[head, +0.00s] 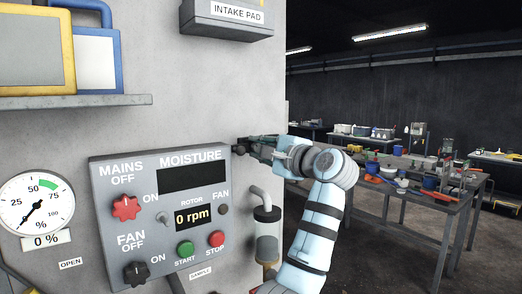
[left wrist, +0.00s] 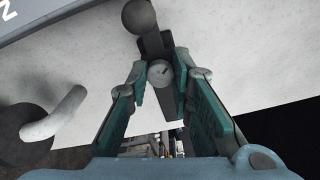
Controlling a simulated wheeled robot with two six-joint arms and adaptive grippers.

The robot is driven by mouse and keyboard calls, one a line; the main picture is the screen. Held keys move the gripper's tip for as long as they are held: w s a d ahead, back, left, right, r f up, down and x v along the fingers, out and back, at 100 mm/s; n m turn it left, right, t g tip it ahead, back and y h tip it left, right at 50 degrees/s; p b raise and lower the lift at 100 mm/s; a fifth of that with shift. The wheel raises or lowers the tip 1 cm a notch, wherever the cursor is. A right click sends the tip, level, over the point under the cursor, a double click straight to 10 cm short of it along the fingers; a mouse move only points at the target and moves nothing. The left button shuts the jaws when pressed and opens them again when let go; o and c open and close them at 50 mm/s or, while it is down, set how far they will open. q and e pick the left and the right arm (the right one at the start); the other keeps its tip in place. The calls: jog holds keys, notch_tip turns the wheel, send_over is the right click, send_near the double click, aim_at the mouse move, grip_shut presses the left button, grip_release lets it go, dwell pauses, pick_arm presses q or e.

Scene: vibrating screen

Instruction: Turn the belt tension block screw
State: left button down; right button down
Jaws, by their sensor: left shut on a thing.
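My left gripper (head: 262,149) is at the right edge of the grey panel, beside the control box. In the left wrist view, the gripper's (left wrist: 160,70) teal-padded fingers are shut on a dark bar (left wrist: 151,43) with a ball knob (left wrist: 138,16) at its far end. In the head view the part is small and mostly hidden by the gripper. My right gripper is not in view.
The control box (head: 210,171) with knobs, buttons and a 0 rpm display is left of the gripper. An intake pad box (head: 226,18) is above. Cluttered benches (head: 440,200) stand behind at right.

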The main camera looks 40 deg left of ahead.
pick_arm(q)
jog(key=shift+n, duration=2.2)
jog(key=c, duration=1.4)
grip_release()
jog(key=shift+s+a, duration=0.1)
jog(key=shift+d, duration=0.35)
jog(key=v, duration=1.1)
jog(key=shift+s+d, duration=0.1)
jog(key=shift+d, duration=0.05)
